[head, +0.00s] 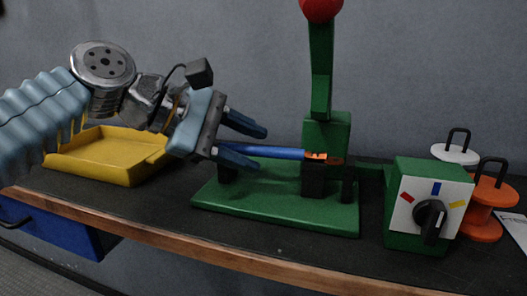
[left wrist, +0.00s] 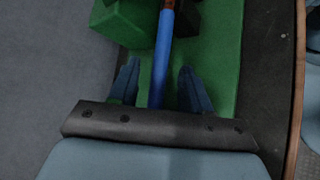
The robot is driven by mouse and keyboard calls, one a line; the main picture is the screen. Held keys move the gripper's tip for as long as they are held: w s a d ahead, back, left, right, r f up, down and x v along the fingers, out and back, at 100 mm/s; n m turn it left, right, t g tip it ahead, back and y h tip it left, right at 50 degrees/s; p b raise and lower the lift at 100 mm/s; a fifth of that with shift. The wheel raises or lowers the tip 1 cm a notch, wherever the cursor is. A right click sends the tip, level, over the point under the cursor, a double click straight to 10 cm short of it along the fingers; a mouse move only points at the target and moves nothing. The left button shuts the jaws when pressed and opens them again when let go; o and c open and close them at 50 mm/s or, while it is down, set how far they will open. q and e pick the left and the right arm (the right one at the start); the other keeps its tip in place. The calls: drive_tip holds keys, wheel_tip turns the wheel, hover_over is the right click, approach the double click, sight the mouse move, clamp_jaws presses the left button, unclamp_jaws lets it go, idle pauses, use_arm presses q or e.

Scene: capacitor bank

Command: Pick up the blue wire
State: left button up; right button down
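The blue wire (head: 268,152) lies roughly level above the green press base (head: 290,205), with its bare copper end (head: 316,156) at the press's dark block. My left gripper (head: 255,148) is open at the wire's left end, its two fingers apart. In the left wrist view the wire (left wrist: 164,45) runs down between the two spread fingers of the left gripper (left wrist: 160,88), with a gap on each side. My right gripper is not in view.
A green press with an upright lever (head: 321,70) and red knob (head: 321,8) stands behind the wire. A green dial box (head: 405,235), white spool (head: 455,154) and orange spool (head: 484,215) stand right. A yellow tray (head: 105,160) is left. The table's wooden edge (head: 190,246) runs along the front.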

use_arm(q)
clamp_jaws()
drive_tip(key=shift+r, duration=0.1)
